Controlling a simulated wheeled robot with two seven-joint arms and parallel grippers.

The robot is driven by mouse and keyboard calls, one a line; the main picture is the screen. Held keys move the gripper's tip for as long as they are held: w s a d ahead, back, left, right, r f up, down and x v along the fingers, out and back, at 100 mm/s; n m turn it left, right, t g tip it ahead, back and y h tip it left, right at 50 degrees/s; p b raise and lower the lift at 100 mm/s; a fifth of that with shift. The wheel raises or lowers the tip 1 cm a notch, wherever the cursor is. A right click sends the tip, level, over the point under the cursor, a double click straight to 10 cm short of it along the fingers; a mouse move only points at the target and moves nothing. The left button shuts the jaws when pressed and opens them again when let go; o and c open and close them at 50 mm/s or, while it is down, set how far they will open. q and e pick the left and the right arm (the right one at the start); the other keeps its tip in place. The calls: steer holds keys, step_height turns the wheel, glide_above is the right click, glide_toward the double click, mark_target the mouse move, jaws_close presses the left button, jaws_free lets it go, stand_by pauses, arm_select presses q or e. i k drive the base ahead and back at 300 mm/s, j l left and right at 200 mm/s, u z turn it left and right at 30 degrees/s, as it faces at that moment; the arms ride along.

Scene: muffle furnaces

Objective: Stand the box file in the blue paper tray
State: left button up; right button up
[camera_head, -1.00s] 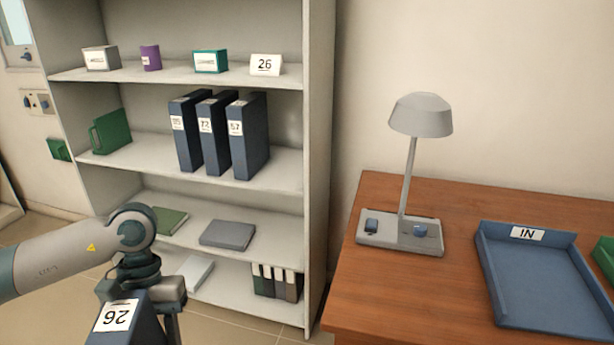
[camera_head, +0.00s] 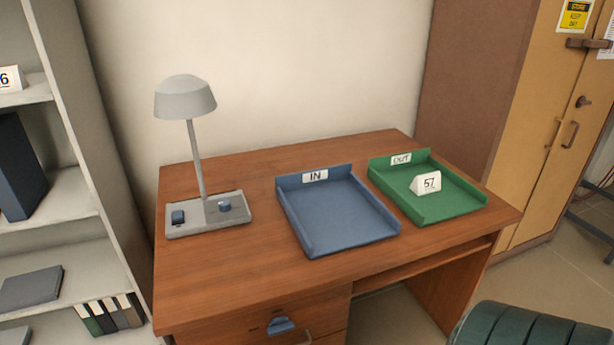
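The blue paper tray (camera_head: 352,247), labelled IN, lies on the wooden desk and is empty. It has raised walls at the back and sides. My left gripper and the box file marked 26 are out of view now. My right gripper is not in view either. One dark blue box file (camera_head: 20,170) shows partly on the shelf at the left edge.
A grey lamp (camera_head: 190,100) stands left of the blue tray. The desk (camera_head: 240,285) has bare wood in front. A dark green rounded object (camera_head: 535,328) is at lower right.

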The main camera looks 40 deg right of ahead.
mark_target(343, 224)
steer(key=z, duration=1.9)
